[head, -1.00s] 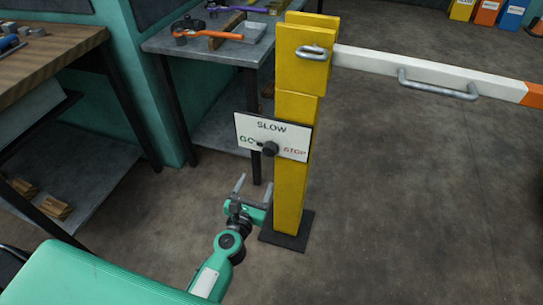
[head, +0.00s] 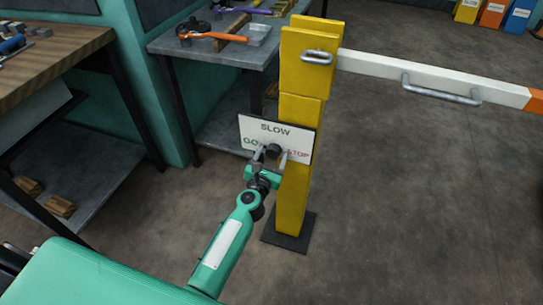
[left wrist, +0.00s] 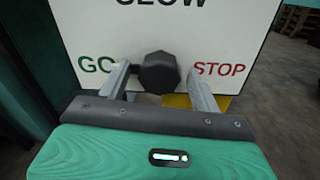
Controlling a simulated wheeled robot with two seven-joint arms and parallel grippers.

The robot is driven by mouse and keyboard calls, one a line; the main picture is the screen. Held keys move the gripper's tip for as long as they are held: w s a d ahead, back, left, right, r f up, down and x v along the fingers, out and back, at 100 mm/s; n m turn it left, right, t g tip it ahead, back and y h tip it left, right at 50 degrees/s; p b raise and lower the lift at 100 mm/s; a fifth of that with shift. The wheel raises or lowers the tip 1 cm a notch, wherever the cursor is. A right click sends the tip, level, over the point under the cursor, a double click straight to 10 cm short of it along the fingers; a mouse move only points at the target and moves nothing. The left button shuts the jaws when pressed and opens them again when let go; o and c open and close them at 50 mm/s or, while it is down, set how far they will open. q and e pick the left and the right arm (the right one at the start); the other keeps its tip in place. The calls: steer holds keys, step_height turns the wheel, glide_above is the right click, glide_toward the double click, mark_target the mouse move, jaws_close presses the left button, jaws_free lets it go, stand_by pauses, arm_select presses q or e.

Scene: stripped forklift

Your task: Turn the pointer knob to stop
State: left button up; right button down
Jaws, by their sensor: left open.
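The dark round pointer knob (head: 274,149) sits at the middle of a white sign plate (head: 252,128) on the yellow post. The plate reads SLOW at the top, GO at the left and STOP in red at the right. In the left wrist view the knob (left wrist: 158,73) stands between the two fingers of my left gripper (left wrist: 157,80). The gripper is open, with one finger on each side of the knob, and I cannot tell if either touches it. The knob's pointer tip is not clear, as the left finger covers that side. My right gripper is not in view.
The yellow post (head: 293,205) stands on a dark base plate (head: 288,242) on the floor. A white barrier arm (head: 430,78) with a metal handle reaches right from its top. Workbenches with tools stand at the left and back. The floor at the right is clear.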

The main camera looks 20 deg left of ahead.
arm_select(q)
steer(key=c, duration=1)
